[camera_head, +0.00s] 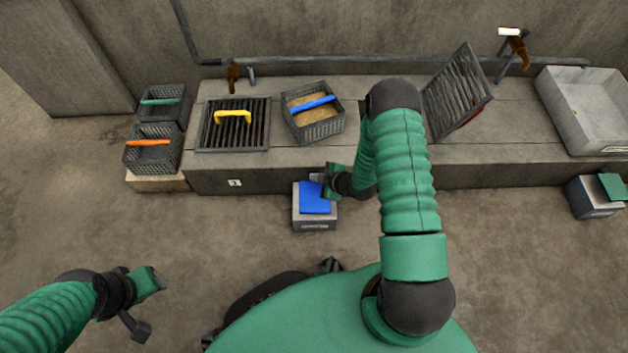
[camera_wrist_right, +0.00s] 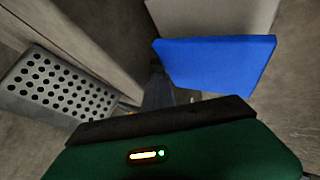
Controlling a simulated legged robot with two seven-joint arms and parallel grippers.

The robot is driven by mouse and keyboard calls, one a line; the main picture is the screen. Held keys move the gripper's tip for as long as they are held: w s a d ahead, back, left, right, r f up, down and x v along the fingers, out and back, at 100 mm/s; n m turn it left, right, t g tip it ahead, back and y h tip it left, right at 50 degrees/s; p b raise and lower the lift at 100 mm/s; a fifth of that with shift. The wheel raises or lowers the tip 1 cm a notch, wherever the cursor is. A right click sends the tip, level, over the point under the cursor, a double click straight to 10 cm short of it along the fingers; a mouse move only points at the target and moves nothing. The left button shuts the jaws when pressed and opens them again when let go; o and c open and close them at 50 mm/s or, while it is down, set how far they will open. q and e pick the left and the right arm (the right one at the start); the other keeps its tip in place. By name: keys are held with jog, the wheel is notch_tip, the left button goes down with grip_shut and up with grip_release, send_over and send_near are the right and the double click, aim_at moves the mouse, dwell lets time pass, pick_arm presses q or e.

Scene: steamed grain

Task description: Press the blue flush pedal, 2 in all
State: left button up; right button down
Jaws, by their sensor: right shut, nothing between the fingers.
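The blue flush pedal (camera_head: 314,197) sits on a grey box (camera_head: 314,224) on the floor in front of the low concrete ledge. My right gripper (camera_head: 325,181) is shut and empty at the pedal's upper right edge in the head view. In the right wrist view the blue pedal (camera_wrist_right: 215,62) lies beyond the gripper, and I cannot tell whether they touch. My left gripper (camera_head: 150,300) is over the floor at lower left, away from the pedal; its jaw state is unclear.
A basket of grain with a blue handle (camera_head: 312,103) stands on the ledge. A grate with a yellow handle (camera_head: 233,117) is left of it, a tilted grate (camera_head: 457,90) right. Crates (camera_head: 153,150) stand far left. A green-pedal box (camera_head: 594,198) and a basin (camera_head: 590,105) are at right.

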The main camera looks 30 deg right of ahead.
jog(key=shift+s+a+f+b, duration=0.15)
jog(key=shift+f+b, duration=0.1)
jog(key=shift+f, duration=0.2)
jog(key=shift+s+f+b, duration=0.15)
jog(key=shift+f+b, duration=0.05)
jog(key=shift+f, duration=0.25)
dwell(0.5)
jog(key=shift+r, duration=0.15)
jog(key=shift+r+p, duration=0.85)
jog(key=shift+p, duration=0.3)
jog(key=shift+r, duration=0.2)
jog(key=shift+r, duration=0.1)
jog(key=shift+w+r, duration=0.1)
notch_tip(320, 180, up, 5)
jog(key=p, duration=0.5)
jog(key=shift+w, duration=0.1)
